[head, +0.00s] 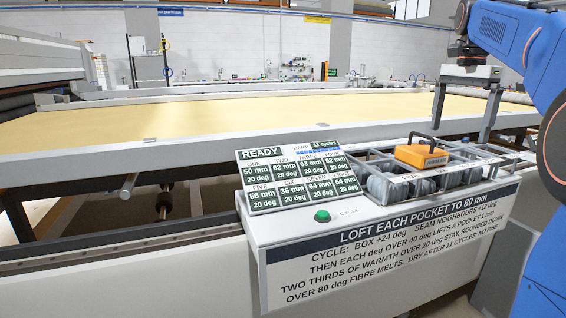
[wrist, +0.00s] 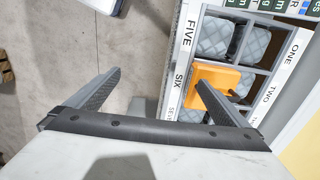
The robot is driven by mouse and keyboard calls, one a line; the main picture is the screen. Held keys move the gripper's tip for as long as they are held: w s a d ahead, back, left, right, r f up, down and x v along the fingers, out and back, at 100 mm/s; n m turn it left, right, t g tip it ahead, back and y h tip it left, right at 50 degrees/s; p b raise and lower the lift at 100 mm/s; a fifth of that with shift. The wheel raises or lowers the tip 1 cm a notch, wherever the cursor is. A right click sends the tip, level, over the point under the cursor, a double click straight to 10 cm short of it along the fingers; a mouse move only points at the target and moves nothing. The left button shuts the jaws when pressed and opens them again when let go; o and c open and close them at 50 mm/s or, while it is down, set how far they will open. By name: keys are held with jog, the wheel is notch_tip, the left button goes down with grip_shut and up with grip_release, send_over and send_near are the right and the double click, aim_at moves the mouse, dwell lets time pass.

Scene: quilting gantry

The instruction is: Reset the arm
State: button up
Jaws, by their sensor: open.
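My gripper (head: 462,130) is open and empty in the head view, its two fingers pointing down above the right part of the pocket tray. In the wrist view my gripper (wrist: 157,80) also shows with its fingers wide apart and nothing between them. An orange box (head: 424,155) with a dark label sits on the tray, left of and below the fingers in the head view. In the wrist view the orange box (wrist: 208,84) lies beside and partly behind the right finger; I cannot tell any contact. My blue arm comes in from the right.
The pocket tray (wrist: 262,70) has grey dividers and quilted grey pockets. Beside it are a display (head: 298,180) reading READY and a green button (head: 322,215) on a white console (head: 250,232). A long yellow quilting bed (head: 250,117) lies behind. Bare floor (wrist: 80,40) shows left of the tray.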

jog(key=s+a+f+n+t, duration=0.1)
jog(key=s+a+f+n, duration=0.3)
jog(key=s+a+f, duration=0.3)
jog(key=s+a+f+n+t, duration=0.2)
jog(key=s+a+f+n, duration=0.2)
jog(key=s+f, duration=0.4)
jog(key=s+a+f+n+t, duration=0.1)
jog(key=s+a+f+n, duration=0.1)
jog(key=s+f, duration=0.5)
jog(key=s+a+f+n, duration=0.2)
jog(key=s+f+n, duration=0.2)
jog(key=s+f, duration=0.4)
notch_tip(320, 180, down, 3)
jog(key=shift+a+f+t, duration=0.1)
jog(key=shift+a+t, duration=0.3)
